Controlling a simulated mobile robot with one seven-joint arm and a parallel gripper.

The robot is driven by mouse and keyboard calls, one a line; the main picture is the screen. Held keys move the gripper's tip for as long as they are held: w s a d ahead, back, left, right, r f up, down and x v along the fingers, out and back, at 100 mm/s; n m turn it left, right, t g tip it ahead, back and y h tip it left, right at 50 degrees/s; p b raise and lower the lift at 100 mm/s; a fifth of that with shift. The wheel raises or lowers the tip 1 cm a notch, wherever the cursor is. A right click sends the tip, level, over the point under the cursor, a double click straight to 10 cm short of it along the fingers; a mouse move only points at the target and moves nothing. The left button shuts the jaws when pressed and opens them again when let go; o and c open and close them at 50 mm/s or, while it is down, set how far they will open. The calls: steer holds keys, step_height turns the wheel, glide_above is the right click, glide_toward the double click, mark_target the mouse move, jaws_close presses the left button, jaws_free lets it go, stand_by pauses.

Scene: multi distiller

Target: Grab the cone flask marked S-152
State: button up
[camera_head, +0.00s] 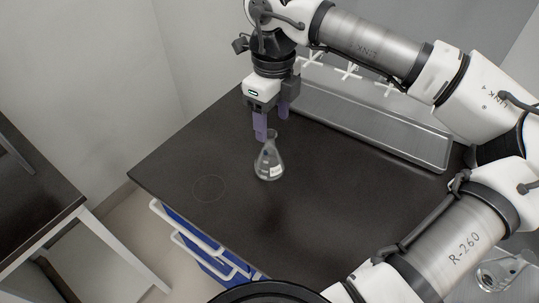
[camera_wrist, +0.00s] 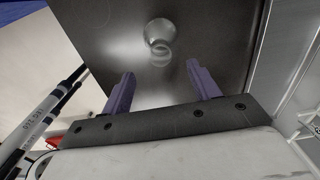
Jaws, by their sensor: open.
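A clear glass cone flask (camera_head: 269,164) stands upright on the black table (camera_head: 180,172). It has a white label low on its side, too small for me to read. My gripper (camera_head: 271,126) is open, its purple fingers pointing down just above and behind the flask's neck in the head view. In the wrist view the flask (camera_wrist: 160,40) is seen from above, beyond the fingertips and between their lines. My gripper (camera_wrist: 160,80) has nothing between its fingers there. I cannot tell whether a finger touches the neck.
A metal tray (camera_head: 375,125) with white rack pegs (camera_head: 348,71) lies along the table's back right. A faint circle (camera_head: 208,188) marks the bare table left of the flask. Blue drawers (camera_head: 200,240) sit below the front edge.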

mark_target(270, 142)
steer(key=shift+w+a+f+p, duration=0.1)
steer(key=shift+f+p, duration=0.25)
steer(key=shift+f, duration=0.95)
steer(key=shift+w+a+f+p, duration=0.15)
steer(key=shift+f+p, duration=0.15)
steer(key=shift+f, duration=0.95)
steer(key=shift+w+a+f+p, duration=0.1)
steer(key=shift+f+p, duration=0.25)
steer(key=shift+f, duration=0.95)
jaws_close()
steer(key=shift+r, duration=0.1)
